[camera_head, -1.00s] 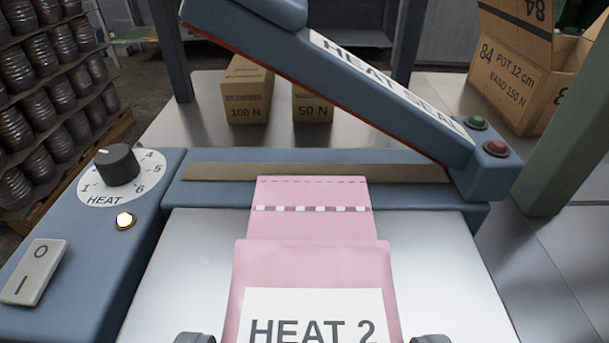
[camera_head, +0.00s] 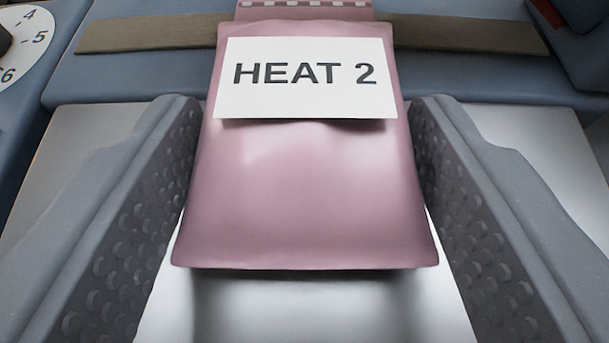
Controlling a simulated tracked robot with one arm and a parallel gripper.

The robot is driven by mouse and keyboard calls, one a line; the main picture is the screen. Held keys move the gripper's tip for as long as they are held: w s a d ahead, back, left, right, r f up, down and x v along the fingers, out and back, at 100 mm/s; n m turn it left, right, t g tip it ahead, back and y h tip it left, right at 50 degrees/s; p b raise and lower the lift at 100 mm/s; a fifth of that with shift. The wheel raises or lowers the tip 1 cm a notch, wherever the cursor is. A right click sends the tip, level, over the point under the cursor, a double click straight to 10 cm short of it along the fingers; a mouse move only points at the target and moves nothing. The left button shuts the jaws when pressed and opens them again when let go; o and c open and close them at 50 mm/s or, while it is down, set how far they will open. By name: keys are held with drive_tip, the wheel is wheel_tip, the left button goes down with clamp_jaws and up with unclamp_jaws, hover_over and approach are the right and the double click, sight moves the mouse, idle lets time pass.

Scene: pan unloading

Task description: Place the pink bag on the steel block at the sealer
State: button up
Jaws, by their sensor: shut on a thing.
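The pink bag (camera_head: 305,200) has a white label (camera_head: 305,75) reading HEAT 2. It lies over the shiny steel block (camera_head: 545,135), its top end across the brown strip (camera_head: 150,32) of the blue sealer (camera_head: 490,65). The top end runs out of the picture. My gripper (camera_head: 303,130) has one dark, studded finger on each side of the bag and is shut on it. Whether the bag's underside rests on the steel cannot be told.
Part of the heat dial (camera_head: 20,50) shows at the upper left. The sealer's hinge end (camera_head: 590,50) stands at the upper right. Bare steel shows on both sides of the bag, beyond my fingers.

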drive_tip(key=shift+f, duration=0.35)
drive_tip(key=o, duration=1)
drive_tip(key=shift+o, duration=0.2)
drive_tip(key=shift+r, duration=0.1)
drive_tip(key=shift+r, duration=0.25)
drive_tip(key=shift+s+r, duration=0.2)
drive_tip(key=v, duration=1.1)
drive_tip(key=shift+s, duration=0.35)
drive_tip(key=shift+a, duration=0.1)
